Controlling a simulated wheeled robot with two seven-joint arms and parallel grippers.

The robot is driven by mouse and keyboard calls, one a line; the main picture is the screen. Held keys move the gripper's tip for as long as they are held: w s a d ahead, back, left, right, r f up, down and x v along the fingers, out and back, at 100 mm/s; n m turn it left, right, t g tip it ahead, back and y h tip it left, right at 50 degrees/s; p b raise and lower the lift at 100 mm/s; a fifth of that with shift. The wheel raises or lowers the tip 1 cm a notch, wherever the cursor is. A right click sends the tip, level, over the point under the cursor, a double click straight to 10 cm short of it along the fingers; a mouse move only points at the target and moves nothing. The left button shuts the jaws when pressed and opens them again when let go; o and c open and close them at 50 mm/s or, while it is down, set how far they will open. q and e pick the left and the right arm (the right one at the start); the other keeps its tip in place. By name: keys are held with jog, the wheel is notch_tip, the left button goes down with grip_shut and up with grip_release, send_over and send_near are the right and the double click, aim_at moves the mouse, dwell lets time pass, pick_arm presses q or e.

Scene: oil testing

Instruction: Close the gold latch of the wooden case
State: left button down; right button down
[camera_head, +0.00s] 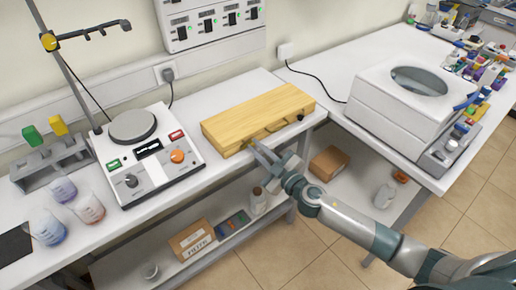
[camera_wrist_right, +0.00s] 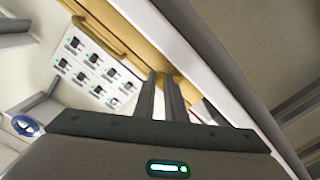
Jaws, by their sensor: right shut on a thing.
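The wooden case (camera_head: 255,112) lies with its lid down on the white bench, its front near the bench edge. My right gripper (camera_head: 256,148) reaches up to the left part of the case's front. In the right wrist view, the fingers (camera_wrist_right: 167,82) are close together on a small gold piece, which looks like the gold latch (camera_wrist_right: 170,76). The fingertips hide part of the latch, so its exact position is unclear. A gold handle (camera_wrist_right: 98,38) shows farther along the case front. My left gripper is not in view.
A hot-plate device (camera_head: 150,155) stands left of the case, and a large white machine (camera_head: 400,105) stands to the right. A shelf with boxes (camera_head: 193,240) is under the bench. Beakers (camera_head: 87,207) and a rack (camera_head: 50,163) stand far left.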

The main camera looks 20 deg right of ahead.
jog(key=n, duration=0.2)
jog(key=n+p, duration=0.1)
jog(key=a+r+n, duration=0.1)
jog(key=n, duration=0.1)
jog(key=shift+s+n, duration=0.2)
jog(key=shift+n, duration=0.1)
jog(key=n, duration=0.1)
jog(key=a+n+p, duration=0.1)
jog(key=n, duration=0.3)
jog(key=shift+s+a+r, duration=0.1)
jog(key=shift+s+a, duration=0.05)
jog(key=shift+s, duration=0.1)
jog(key=c, duration=1.8)
grip_release()
jog(key=shift+s, duration=0.1)
jog(key=b+v, duration=0.5)
jog(key=v, duration=1.2)
jog(key=shift+s, duration=0.1)
